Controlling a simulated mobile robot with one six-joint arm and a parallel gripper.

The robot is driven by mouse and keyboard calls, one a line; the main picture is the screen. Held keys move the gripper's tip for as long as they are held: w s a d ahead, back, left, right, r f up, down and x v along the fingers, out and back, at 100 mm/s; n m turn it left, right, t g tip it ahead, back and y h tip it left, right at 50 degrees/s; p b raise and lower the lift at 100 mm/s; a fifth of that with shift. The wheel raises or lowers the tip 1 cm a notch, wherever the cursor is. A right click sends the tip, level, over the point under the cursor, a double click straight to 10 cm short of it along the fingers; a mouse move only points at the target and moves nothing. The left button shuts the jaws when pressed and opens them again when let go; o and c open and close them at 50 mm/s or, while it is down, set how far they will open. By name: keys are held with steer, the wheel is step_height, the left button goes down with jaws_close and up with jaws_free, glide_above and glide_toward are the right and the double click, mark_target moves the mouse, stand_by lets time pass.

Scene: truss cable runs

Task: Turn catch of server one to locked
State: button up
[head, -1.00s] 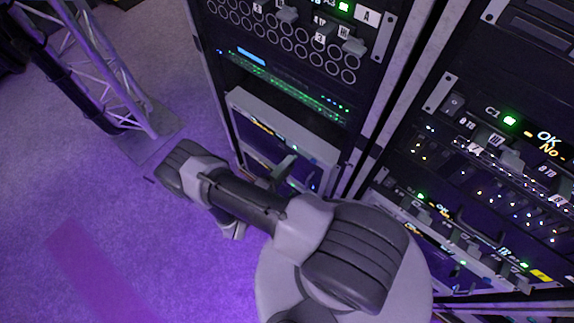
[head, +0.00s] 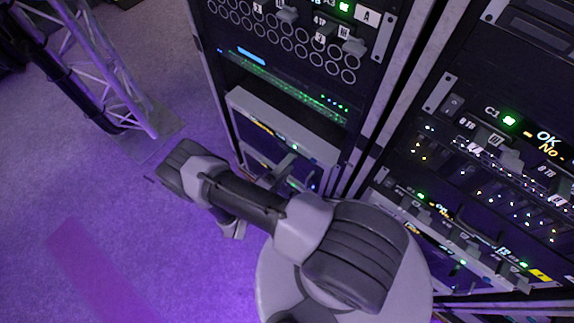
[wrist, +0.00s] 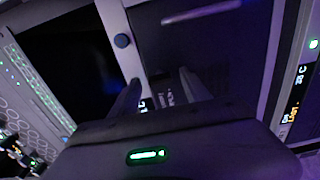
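A rack unit with a light grey top (head: 285,125) sits low in the left rack in the head view. I take it to be server one, but no name on it is readable. The wrist view shows a dark front panel (wrist: 225,50) with a pale bar handle (wrist: 200,12). Contact cannot be seen. The arm partly hides the gripper in the head view.
A second rack (head: 480,180) with lit units stands close on the right. A truss leg (head: 110,80) on a base plate stands at the left. The purple floor (head: 110,210) left of my arm is clear.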

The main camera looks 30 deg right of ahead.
stand_by(0.3)
steer(key=p+v, duration=0.2)
steer(key=v, duration=1.5)
steer(key=shift+a, duration=0.2)
steer(key=shift+r, duration=0.1)
steer(key=w+a+r+m+g+y, duration=0.1)
steer(key=w+r+m+g+y, duration=0.25)
steer(key=r, duration=0.75)
steer(key=w+r+m+g+y, duration=0.15)
steer(key=r+g+y, duration=0.35)
steer(key=r, duration=0.6)
steer(key=s+d+r+m+t+y, duration=0.1)
steer(key=s+r+t+y, duration=0.3)
steer(key=r, duration=0.7)
steer(key=s+d+r+m+t+y, duration=0.2)
steer(key=s+r+t+y, duration=0.2)
steer(key=r, duration=0.8)
steer(key=shift+s+d+r+y, duration=0.15)
steer(key=shift+s+d+y, duration=0.2)
steer(key=shift+s+y, duration=0.8)
